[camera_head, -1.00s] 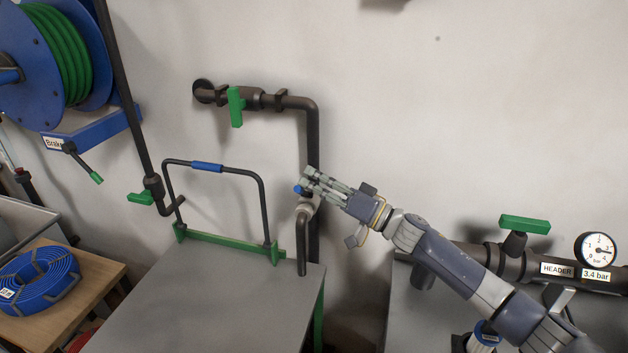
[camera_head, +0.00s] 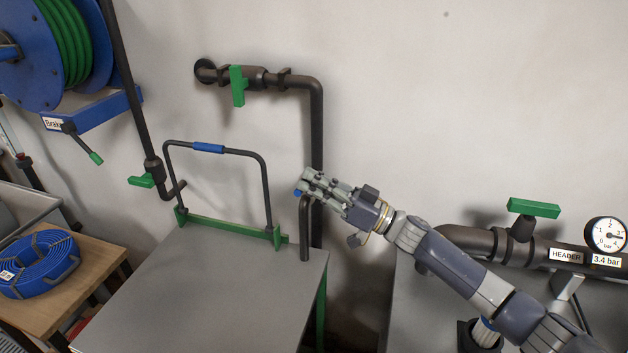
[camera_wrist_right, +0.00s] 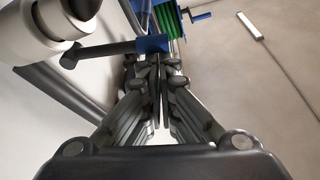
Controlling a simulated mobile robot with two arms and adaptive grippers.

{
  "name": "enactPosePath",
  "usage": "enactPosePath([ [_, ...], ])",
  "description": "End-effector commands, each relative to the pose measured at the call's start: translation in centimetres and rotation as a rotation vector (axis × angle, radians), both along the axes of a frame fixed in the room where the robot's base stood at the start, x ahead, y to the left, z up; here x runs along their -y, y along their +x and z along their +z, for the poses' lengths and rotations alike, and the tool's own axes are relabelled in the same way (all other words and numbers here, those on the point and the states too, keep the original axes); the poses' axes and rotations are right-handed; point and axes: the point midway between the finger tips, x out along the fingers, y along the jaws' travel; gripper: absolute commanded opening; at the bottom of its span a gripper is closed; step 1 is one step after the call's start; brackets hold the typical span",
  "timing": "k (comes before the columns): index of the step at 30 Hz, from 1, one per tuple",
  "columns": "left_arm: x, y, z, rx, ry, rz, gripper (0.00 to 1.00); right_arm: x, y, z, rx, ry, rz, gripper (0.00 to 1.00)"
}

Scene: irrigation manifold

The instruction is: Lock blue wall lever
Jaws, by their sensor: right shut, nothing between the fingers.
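The blue wall lever shows as a small blue tip (camera_head: 298,192) at the vertical wall pipe, mostly hidden behind my right fingers. In the right wrist view its blue end (camera_wrist_right: 151,43) sits on a dark arm just beyond my fingertips. My right gripper (camera_head: 304,181) is shut and empty, in front of the pipe above the tap's spout. In the right wrist view its fingers (camera_wrist_right: 155,75) are together, close to the blue end. I cannot tell whether they touch it. My left gripper is not in view.
The dark wall pipe (camera_head: 317,120) carries a green-handled valve (camera_head: 238,86). A grey bench (camera_head: 205,290) with a blue-gripped hoop (camera_head: 209,148) stands below. A header pipe with a green handle (camera_head: 533,208) and a gauge (camera_head: 605,236) is at right. The upper right wall is clear.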

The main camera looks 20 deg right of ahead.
Motion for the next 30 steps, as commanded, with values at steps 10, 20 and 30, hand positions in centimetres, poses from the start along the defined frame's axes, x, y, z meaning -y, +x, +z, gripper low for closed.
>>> enactPosePath([
  [10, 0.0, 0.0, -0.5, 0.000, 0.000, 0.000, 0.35, -0.3, -0.2, -1.2, 0.037, -0.038, 0.002, 0.00],
  [20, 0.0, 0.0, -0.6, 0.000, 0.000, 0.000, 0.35, -0.3, -0.3, -1.5, 0.033, -0.041, 0.002, 0.00],
  [30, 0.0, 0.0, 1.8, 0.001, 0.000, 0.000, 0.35, -0.3, -0.2, 1.1, 0.036, -0.039, -0.001, 0.00],
])
